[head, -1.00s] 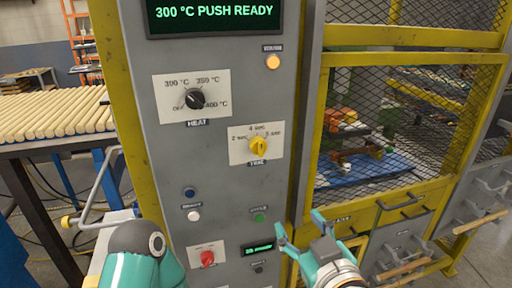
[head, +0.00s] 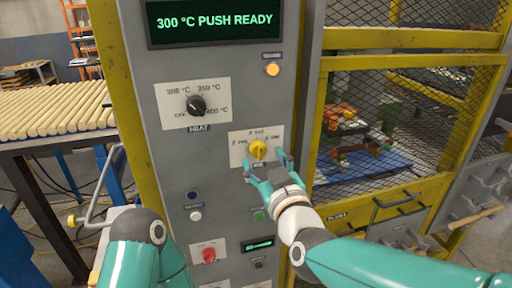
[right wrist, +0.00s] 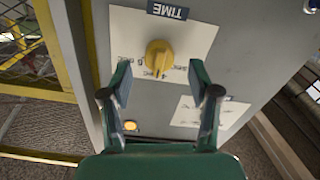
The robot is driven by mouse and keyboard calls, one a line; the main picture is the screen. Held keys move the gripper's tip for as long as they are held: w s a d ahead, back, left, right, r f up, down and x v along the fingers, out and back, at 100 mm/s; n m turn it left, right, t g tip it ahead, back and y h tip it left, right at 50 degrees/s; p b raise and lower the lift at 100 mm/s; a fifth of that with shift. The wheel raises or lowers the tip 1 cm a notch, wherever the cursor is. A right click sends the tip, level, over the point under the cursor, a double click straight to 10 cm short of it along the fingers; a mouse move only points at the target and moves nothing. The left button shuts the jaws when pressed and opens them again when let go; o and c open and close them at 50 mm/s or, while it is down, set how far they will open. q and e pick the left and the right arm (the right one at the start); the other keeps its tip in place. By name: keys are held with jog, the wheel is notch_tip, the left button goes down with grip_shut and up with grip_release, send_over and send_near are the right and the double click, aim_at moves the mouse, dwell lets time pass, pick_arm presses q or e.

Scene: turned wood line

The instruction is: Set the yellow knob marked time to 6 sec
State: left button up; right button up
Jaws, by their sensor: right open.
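The yellow time knob (head: 258,149) sits on a white label plate (head: 236,140) on the grey control panel. Its ridge looks upright, toward the 4 sec mark at the top; the 6 sec mark is at the right. The right wrist view shows the knob (right wrist: 159,55) upside down, its ridge toward the 4 sec mark. My right gripper (head: 266,159) is open in front of the knob, with a finger to either side. In the right wrist view, the knob stands beyond the open fingertips (right wrist: 162,76), apparently untouched. My left gripper is out of view.
The black heat knob (head: 196,105) is up and left of the time knob. Below are a white button (head: 195,216), a green button (head: 259,216) and a red knob (head: 209,255). A display (head: 214,22) reads "300 °C PUSH READY". A yellow mesh guard (head: 318,120) stands right.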

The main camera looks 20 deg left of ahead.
aim_at(261, 155)
jog(key=shift+p+x, duration=0.35)
jog(key=shift+x, duration=1.2)
